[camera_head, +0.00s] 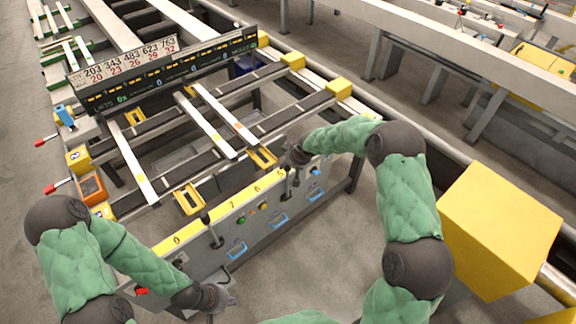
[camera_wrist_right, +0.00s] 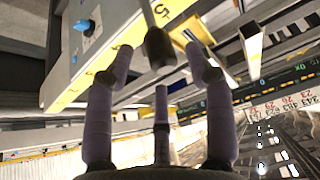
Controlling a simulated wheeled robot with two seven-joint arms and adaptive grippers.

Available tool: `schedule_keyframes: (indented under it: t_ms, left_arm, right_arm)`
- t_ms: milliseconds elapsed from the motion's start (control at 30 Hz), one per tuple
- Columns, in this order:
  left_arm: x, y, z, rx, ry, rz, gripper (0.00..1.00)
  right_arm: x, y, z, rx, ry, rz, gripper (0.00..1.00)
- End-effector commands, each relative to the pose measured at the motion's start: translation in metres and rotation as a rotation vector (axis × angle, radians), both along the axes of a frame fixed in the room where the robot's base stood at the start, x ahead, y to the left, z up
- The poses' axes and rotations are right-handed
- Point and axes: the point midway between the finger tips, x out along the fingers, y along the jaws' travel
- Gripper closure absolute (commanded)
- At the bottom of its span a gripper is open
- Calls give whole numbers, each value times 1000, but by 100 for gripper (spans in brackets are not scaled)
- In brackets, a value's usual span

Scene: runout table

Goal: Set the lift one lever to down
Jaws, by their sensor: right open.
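A grey control panel (camera_head: 245,232) with a yellow top strip stands in front of the table. A dark-knobbed lever (camera_head: 208,221) stands upright near its left part. My right gripper (camera_head: 296,160) is at the panel's right part. In the right wrist view, a lever with a dark knob (camera_wrist_right: 158,47) reaches between the open, spread fingers of that gripper (camera_wrist_right: 163,65); I cannot see firm contact. In the head view this lever is mostly hidden by the gripper. No readable label tells which lever is lift one. My left gripper (camera_head: 222,299) hangs low before the panel; its finger opening is unclear.
Red-handled levers (camera_head: 45,140) stick out at the table's left side. A display board (camera_head: 165,72) runs across the back. A large yellow box (camera_head: 503,230) stands right of my right arm. Floor in front of the panel is clear.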

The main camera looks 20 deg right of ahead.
Motion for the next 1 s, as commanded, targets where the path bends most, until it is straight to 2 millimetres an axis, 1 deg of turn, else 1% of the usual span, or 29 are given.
schedule_keyframes:
  t_ms: [33, 200, 367, 900, 1000]
  left_arm:
    - [0, 0, 0, 0, 0, 0, 100]
    - [0, 0, 0, 0, 0, 0, 100]
    - [0, 0, 0, 0, 0, 0, 100]
    - [0, 0, 0, 0, 0, 0, 100]
    - [0, 0, 0, 0, 0, 0, 100]
  right_arm:
    - [-4, -1, 10, 0, -3, -1, 46]
    - [-15, -3, 31, -1, -3, 0, 46]
    - [-21, -4, 41, 0, -3, 1, 46]
    - [-22, -4, 44, 0, -2, 1, 46]
    - [-24, -3, 41, 4, 2, 1, 46]
